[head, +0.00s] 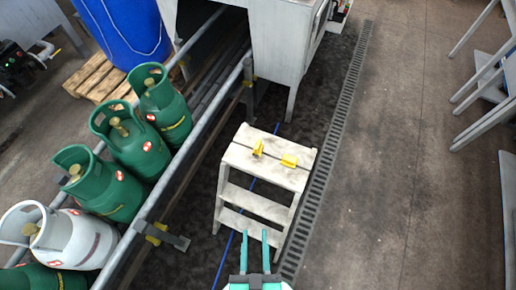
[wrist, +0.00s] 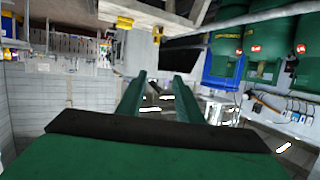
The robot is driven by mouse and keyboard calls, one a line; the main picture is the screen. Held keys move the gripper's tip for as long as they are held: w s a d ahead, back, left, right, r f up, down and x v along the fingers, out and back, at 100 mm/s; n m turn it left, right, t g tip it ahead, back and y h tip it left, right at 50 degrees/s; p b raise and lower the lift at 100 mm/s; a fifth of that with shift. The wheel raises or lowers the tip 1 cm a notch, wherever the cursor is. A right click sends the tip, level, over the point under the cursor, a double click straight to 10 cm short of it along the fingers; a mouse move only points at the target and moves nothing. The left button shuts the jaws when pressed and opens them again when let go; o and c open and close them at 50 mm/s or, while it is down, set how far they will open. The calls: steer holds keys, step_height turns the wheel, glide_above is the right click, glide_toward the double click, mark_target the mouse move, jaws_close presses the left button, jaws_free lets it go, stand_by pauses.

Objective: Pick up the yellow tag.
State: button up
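Two small yellow pieces lie on the top of a pale step stool (head: 262,187). The left yellow piece (head: 258,148) looks raised or tilted. The right yellow piece (head: 289,160) looks flatter, like a tag; I cannot tell for sure which one is the tag. My gripper (head: 254,233) is in front of the stool's lower steps in the head view, apart from both pieces. Its two fingers (wrist: 158,82) are spread with nothing between them. In the wrist view a yellow patch (wrist: 125,22) shows on a pale beam at the top; I cannot tell if it is a tag.
Green gas cylinders (head: 130,145) and a white one (head: 75,240) stand on the railed conveyor (head: 180,165) left of the stool. A pale machine housing (head: 280,35) stands behind it. A blue drum (head: 125,30) is at the back left. The floor (head: 400,150) to the right is clear.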

steer(key=w+a+f, duration=0.1)
steer(key=w+f, duration=0.6)
steer(key=m+g+h, duration=0.2)
steer(key=m+h, duration=0.2)
glide_toward(260, 141)
steer(key=f, duration=0.3)
steer(key=shift+a, duration=0.3)
steer(key=shift+w+d+r, duration=0.15)
steer(key=shift+w, duration=0.55)
steer(key=x, duration=0.9)
steer(key=shift+w+d, duration=0.3)
steer(key=shift+w, duration=0.05)
steer(key=shift+w+d, duration=0.25)
steer(key=shift+w, duration=0.1)
steer(key=shift+a, duration=0.2)
steer(key=shift+s+d, duration=0.1)
steer(key=c, duration=0.7)
